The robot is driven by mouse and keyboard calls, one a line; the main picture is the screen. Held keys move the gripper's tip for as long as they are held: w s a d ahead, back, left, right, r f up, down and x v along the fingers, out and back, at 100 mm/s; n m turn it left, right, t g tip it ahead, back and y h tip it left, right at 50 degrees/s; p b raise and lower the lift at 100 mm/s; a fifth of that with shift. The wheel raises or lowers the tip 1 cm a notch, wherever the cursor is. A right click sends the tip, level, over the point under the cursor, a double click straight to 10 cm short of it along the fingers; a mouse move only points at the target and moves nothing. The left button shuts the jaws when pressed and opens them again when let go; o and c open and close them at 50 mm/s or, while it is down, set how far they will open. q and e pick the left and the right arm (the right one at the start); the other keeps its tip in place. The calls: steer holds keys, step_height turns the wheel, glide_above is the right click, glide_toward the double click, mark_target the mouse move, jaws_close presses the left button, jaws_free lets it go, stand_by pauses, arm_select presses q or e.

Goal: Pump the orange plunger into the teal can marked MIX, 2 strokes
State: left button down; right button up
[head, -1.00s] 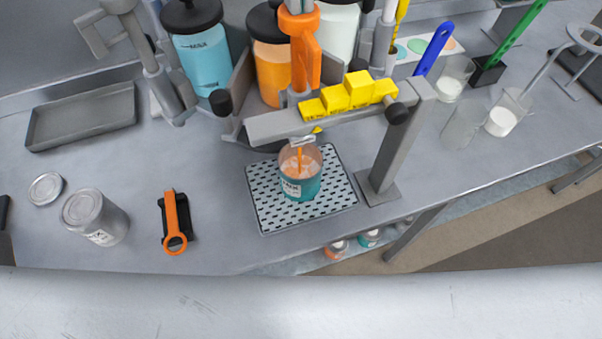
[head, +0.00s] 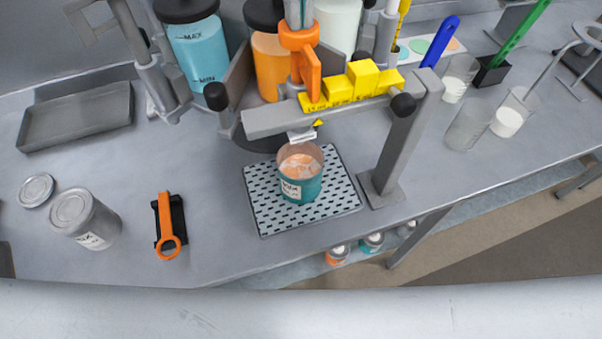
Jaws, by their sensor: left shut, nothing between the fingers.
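The teal can (head: 301,190) with a white label stands upright and open on the perforated mat (head: 262,212). The label's letters are only partly legible. Pale orange content shows inside its rim. The orange plunger (head: 311,72) stands above the can, behind the grey crossbeam (head: 268,122). A white spout (head: 302,136) sits under the beam, over the can, with no stream below it. My left gripper (head: 299,17) appears at the top edge, shut, at the plunger's top; contact is hard to judge. Most of that arm is out of frame. My right gripper is not in view.
Drums with blue (head: 200,52) and orange (head: 270,62) contents stand behind the beam. Yellow stepped blocks (head: 362,76) sit on it, and a grey post (head: 404,145) supports its right.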

arm_select(q)
steer(key=shift+r, duration=0.1)
steer(key=shift+r+p, duration=2.3)
steer(key=shift+r, duration=0.95)
steer(key=shift+r+p, duration=2.2)
steer(key=shift+r, duration=0.8)
